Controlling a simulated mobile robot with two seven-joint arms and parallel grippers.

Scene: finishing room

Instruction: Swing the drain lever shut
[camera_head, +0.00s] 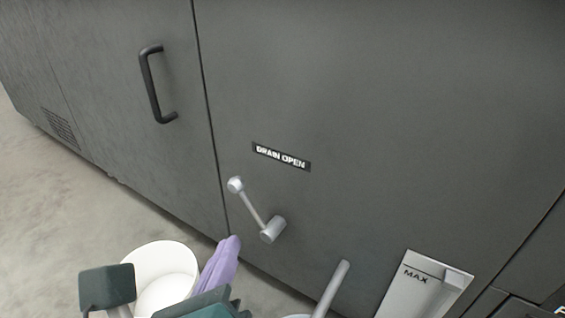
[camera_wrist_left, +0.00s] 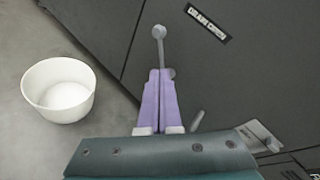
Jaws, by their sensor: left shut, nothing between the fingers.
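The drain lever (camera_head: 253,207) is a thin silver bar on the dark cabinet front. It runs up and left from its round hub (camera_head: 271,229) to a pale knob (camera_head: 236,184), below the "DRAIN OPEN" label (camera_head: 281,157). My left gripper (camera_head: 232,240) has its purple fingers shut and empty, just left of and below the hub. In the left wrist view, the closed fingertips (camera_wrist_left: 159,72) point up at the lever (camera_wrist_left: 161,52) and partly cover its hub. I cannot tell whether they touch it. My right gripper is not in view.
A white bucket (camera_head: 153,250) stands on the floor at lower left. A grey pipe (camera_head: 335,285) and a panel marked MAX (camera_head: 420,287) are at lower right. A black handle (camera_head: 152,85) is on the left door. The cabinet front right of the label is bare.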

